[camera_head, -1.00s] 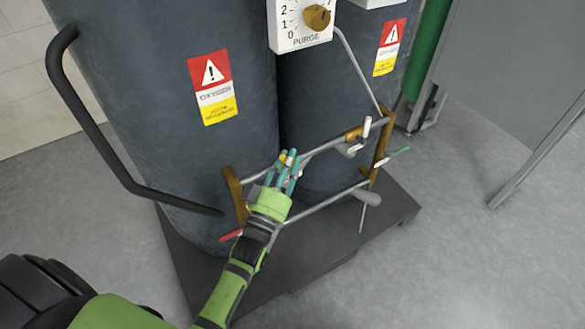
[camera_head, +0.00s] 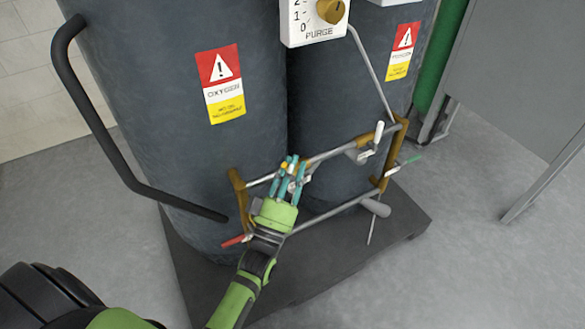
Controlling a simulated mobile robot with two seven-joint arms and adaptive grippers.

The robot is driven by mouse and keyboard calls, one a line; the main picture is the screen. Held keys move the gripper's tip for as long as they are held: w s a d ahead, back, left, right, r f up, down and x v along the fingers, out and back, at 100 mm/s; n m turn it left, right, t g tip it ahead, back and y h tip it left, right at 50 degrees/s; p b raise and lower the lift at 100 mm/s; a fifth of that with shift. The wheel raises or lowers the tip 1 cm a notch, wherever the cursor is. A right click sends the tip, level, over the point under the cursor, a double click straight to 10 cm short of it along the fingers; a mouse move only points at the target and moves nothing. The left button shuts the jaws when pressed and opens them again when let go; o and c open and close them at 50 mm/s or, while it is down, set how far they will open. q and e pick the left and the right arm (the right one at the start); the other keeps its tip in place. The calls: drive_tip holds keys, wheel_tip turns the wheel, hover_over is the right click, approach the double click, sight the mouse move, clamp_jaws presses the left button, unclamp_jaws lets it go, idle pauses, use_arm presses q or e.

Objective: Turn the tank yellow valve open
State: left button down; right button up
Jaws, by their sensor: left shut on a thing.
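My left gripper (camera_head: 289,176) reaches up from below to the pipe frame in front of the two dark tanks. Its teal fingers are closed around the yellow valve (camera_head: 284,165) on the upper pipe. Only a small yellow patch of the valve shows between the fingers; the rest is hidden, so its turn angle cannot be told. My right gripper is not in view.
A red valve handle (camera_head: 236,240) sits low, left of my gripper. A black bent handrail (camera_head: 100,130) stands left. The grey floor (camera_head: 480,220) is clear at right.

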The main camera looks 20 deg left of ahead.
use_arm(q)
drive_tip(key=c, duration=1)
unclamp_jaws()
drive_tip(key=v, duration=1.2)
